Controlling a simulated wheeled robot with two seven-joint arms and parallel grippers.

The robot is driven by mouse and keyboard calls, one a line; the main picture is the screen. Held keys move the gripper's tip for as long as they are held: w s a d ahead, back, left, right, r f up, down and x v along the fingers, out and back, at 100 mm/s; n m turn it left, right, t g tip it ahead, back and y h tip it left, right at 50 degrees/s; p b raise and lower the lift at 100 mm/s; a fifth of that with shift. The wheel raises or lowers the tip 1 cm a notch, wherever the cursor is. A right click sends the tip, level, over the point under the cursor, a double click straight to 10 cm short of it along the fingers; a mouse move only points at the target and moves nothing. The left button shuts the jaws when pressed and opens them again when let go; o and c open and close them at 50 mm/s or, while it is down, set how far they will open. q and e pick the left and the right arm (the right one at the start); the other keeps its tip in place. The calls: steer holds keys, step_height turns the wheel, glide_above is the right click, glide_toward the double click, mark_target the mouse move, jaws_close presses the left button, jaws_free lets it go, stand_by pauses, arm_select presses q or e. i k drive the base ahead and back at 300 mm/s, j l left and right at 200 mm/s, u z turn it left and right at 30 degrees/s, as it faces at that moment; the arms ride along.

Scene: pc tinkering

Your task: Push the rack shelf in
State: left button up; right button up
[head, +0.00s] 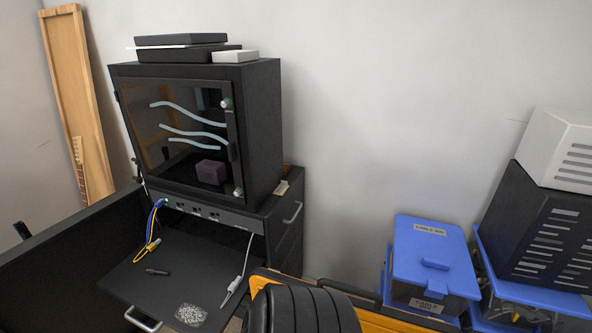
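The rack shelf (190,265) is a flat black board, pulled out from under the black cabinet with the glass door (185,135). A silver handle (143,320) is on its front edge at the bottom of the view. A dark pen-like item (157,271), a white-grey cable (239,275) and a patterned square (190,314) lie on or over the shelf. Blue and yellow cables (154,232) hang from the port panel (205,212) above it. Neither gripper is in view.
A large black panel (70,265) stands left of the shelf. A black ribbed object (303,310) with yellow parts is at bottom centre, close to the shelf's right side.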

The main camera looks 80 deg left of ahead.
mark_target(190, 298)
steer(key=u, duration=4.25)
